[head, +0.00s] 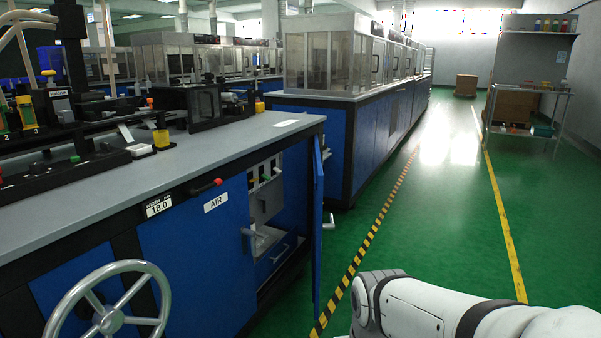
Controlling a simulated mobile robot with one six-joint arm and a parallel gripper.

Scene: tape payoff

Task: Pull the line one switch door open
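A blue cabinet door (318,235) stands swung out from the near blue machine bench and shows almost edge-on. A silver handle (329,222) sticks out on its right side. Behind the door, an open bay (265,195) shows a grey panel with small switches. No label naming line one is readable on the door, so I cannot tell for sure that it is the switch door. My white arm lies at the lower right, apart from the door in the picture. My gripper is not in view.
A second blue bench (350,130) stands beyond. The green floor (430,225) between the striped tape and yellow line is clear. A shelf rack (525,115) stands at the right.

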